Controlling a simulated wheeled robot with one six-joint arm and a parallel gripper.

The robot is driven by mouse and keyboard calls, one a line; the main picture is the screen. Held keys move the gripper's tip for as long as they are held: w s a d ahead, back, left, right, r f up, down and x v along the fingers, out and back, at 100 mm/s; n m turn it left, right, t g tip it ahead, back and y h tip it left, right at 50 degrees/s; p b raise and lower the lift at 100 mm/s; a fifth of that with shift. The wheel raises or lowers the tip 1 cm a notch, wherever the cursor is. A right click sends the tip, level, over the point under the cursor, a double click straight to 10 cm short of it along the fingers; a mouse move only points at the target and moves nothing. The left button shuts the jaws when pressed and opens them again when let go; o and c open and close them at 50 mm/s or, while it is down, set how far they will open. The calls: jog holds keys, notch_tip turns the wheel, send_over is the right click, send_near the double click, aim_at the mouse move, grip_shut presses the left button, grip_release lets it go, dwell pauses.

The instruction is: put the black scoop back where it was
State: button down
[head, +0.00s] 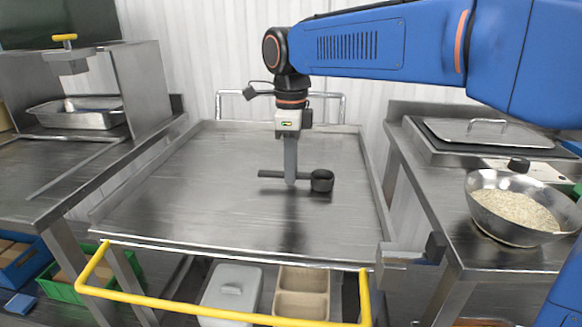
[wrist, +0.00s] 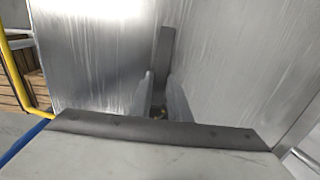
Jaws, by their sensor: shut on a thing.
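The black scoop (head: 321,181) is over the middle of the steel table (head: 230,225), with its round cup to the right and its handle to the left. My gripper (head: 290,182) points straight down and is shut on the scoop's handle. In the wrist view the handle (wrist: 165,50) shows beyond the two fingers (wrist: 160,98); the cup is not seen there. I cannot tell whether the scoop touches the table or is just above it.
A metal bowl of rice (head: 482,212) stands on the right counter, near a lidded steel unit (head: 485,133). A steel tray (head: 78,118) is on the left bench. A yellow rail (head: 220,313) runs along the front. The table around the scoop is clear.

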jog(key=c, duration=1.7)
grip_release()
jog(key=shift+o, duration=0.2)
notch_tip(320, 180, up, 12)
jog(key=shift+r, duration=0.1)
